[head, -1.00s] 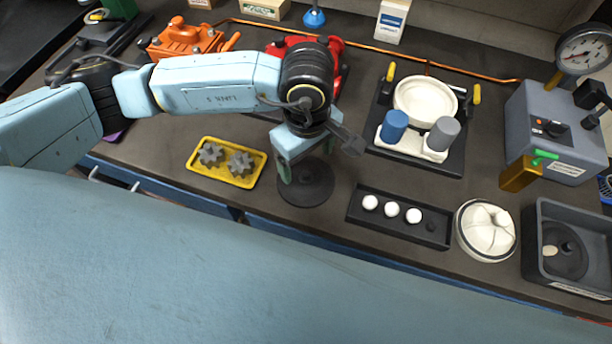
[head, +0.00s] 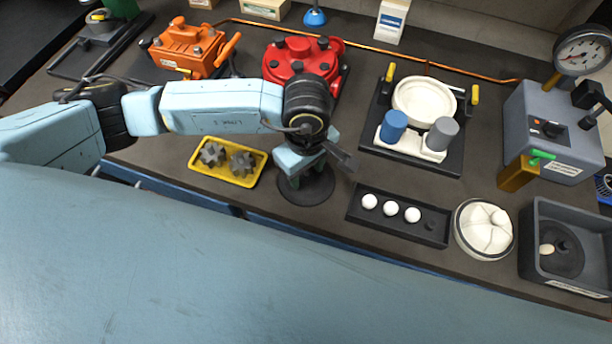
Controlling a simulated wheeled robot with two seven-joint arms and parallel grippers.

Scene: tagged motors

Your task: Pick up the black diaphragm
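The black diaphragm (head: 318,192) is a round black disc lying on the dark bench, right of the yellow tray. My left gripper (head: 296,180) points down over it from above and hides its upper part. The fingertips are at or just above the disc; I cannot tell whether they touch it, or how far apart they are. A second black disc (head: 568,262) with a pale oval spot lies in the grey bin (head: 534,225) at the right. My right gripper is not in view.
A yellow tray (head: 243,181) with two grey gears is left of the gripper. A black tray (head: 420,234) with white balls and a round white part (head: 484,228) lie to the right. A red pump (head: 300,62) and an orange pump (head: 188,48) stand behind my arm.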

